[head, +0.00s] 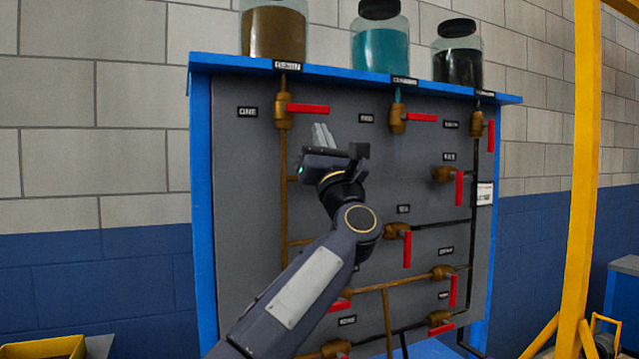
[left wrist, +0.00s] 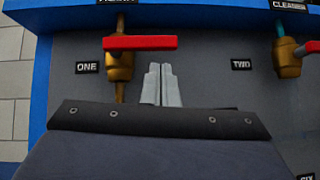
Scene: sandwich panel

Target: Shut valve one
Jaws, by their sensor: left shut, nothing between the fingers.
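Valve one is a brass valve (head: 283,112) at the panel's upper left, on a vertical pipe under the first jar. Its red handle (head: 308,108) points right, level and across the pipe. In the left wrist view the handle (left wrist: 140,43) spans the brass body (left wrist: 119,66), beside a plate (left wrist: 87,67) reading ONE. My left gripper (head: 323,133) is shut and empty, its fingers together and pointing up. It shows below the handle, near its free end. In the left wrist view its fingertips (left wrist: 160,70) appear just under the handle; I cannot tell whether they touch. My right gripper is not in view.
Valve two (head: 398,118) is to the right, with its red handle level. Several other red-handled valves sit lower and farther right, some behind my left arm. Jars, including a teal one (head: 380,52), stand on the blue shelf (head: 430,88). A yellow post (head: 581,180) rises at right.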

